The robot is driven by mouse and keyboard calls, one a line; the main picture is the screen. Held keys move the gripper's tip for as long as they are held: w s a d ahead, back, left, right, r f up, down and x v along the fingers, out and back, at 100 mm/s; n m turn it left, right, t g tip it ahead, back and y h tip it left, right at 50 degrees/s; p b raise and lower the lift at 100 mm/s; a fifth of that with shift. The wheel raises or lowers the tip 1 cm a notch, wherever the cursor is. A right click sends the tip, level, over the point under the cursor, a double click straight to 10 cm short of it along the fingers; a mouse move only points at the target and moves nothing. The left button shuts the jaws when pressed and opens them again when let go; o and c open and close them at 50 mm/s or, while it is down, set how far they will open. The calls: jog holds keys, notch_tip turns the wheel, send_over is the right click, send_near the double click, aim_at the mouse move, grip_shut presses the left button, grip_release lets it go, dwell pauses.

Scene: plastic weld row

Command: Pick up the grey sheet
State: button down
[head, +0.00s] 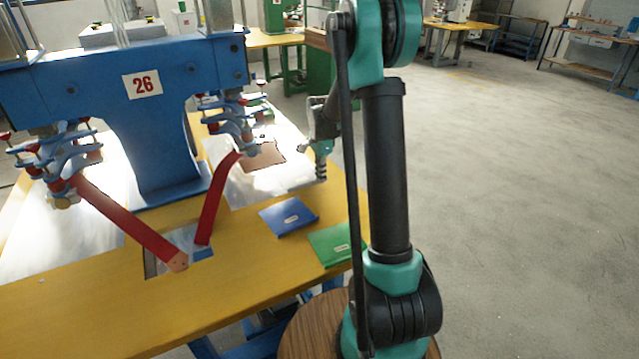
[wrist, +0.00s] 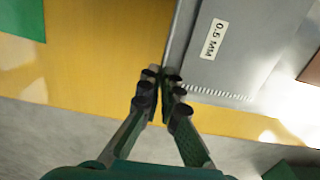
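The grey sheet (wrist: 240,60) lies flat-looking at the right of the wrist view, with a white "0.5 MM" label on it. A thin grey strip beside my gripper in the head view (head: 303,184) looks like its edge. My gripper (wrist: 161,76) points down at the sheet's near left corner. Its fingertips are very close together, the right one over the sheet's edge and the left one over the yellow table. The fingertips hide that corner, so I cannot tell whether they pinch the sheet.
The yellow table (head: 100,318) carries a blue welding machine (head: 150,100) marked 26, with red bars (head: 215,200). A blue sheet (head: 288,216), a green sheet (head: 335,243) and a brown sheet (head: 263,157) lie nearby. Open floor (head: 520,200) is at the right.

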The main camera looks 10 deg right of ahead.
notch_tip(320, 180, up, 17)
jog(key=f, duration=1.9)
jog(key=shift+s+a+f, duration=0.1)
jog(key=shift+a+f, duration=0.15)
jog(key=shift+f, duration=0.15)
jog(key=shift+f, duration=0.4)
jog(key=c, duration=1.7)
grip_release()
